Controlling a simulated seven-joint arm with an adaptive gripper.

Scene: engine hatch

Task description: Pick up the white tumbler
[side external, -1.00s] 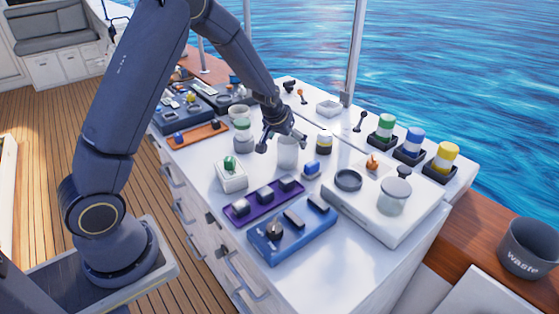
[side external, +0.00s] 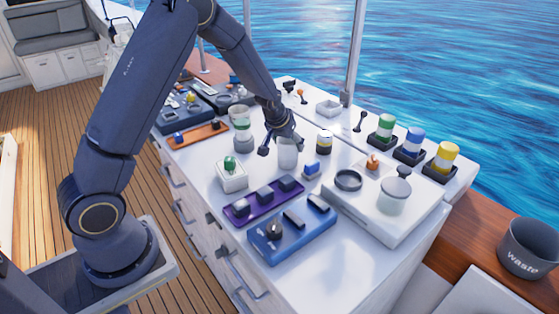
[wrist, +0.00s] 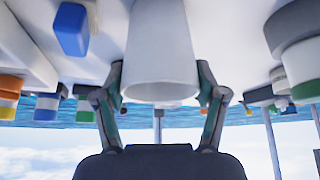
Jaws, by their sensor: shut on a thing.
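The white tumbler (side external: 287,154) stands upright near the middle of the white counter in the side external view. My gripper (side external: 281,146) is at it from above, with its fingers on either side of the upper part. In the wrist view the tumbler (wrist: 160,55) fills the middle, and my gripper (wrist: 161,92) is shut on it with one finger against each side. I cannot tell from these views whether its base touches the counter.
A green-banded jar (side external: 241,131) and a small dark-and-yellow jar (side external: 324,142) stand close by. A blue block (side external: 311,170), a purple tray (side external: 264,202) and a blue tray (side external: 292,232) are in front. A white raised panel (side external: 385,215) is at the right.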

